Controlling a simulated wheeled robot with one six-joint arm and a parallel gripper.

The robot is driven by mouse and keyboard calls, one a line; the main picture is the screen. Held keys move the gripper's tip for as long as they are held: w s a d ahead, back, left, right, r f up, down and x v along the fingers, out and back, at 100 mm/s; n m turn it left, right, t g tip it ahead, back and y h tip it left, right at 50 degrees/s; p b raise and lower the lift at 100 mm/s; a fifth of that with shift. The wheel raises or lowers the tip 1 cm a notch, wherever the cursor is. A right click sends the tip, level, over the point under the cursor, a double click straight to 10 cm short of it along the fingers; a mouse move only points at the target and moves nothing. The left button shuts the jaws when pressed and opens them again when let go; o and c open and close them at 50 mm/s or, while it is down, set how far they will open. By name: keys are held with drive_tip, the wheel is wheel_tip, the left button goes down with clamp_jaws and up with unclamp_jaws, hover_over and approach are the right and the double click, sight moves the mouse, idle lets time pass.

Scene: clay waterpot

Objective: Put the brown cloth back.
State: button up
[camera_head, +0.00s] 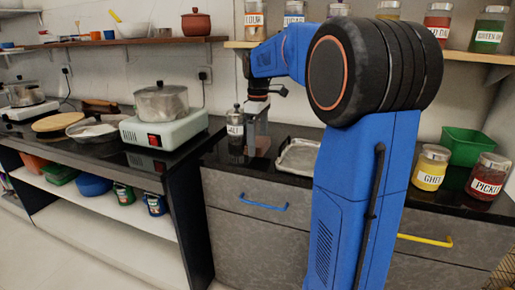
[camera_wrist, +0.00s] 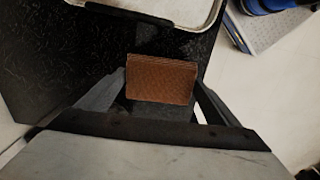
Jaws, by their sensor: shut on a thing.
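The brown cloth (camera_wrist: 161,78) is a small, folded, rust-brown block with a woven texture in the wrist view. It sits between the two fingers of my gripper (camera_wrist: 160,92), which is shut on it. Dark counter shows around the cloth, and I cannot tell whether the cloth touches it. In the head view my gripper (camera_head: 257,135) points down over the counter, between a small jar and a metal tray. The cloth is too small there to make out clearly.
The metal tray (camera_head: 298,157) lies right of my gripper and at the top of the wrist view (camera_wrist: 150,8). A stove with a pot (camera_head: 162,102) is further left. Ghee (camera_head: 430,168) and pickle jars (camera_head: 487,177) stand right.

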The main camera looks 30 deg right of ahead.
sight(258, 141)
drive_tip(key=shift+f, duration=1.4)
drive_tip(key=shift+f, duration=0.1)
drive_tip(key=o, duration=0.9)
wheel_tip(258, 141, up, 12)
drive_tip(key=shift+s+r, duration=0.1)
drive_tip(key=shift+r, duration=0.05)
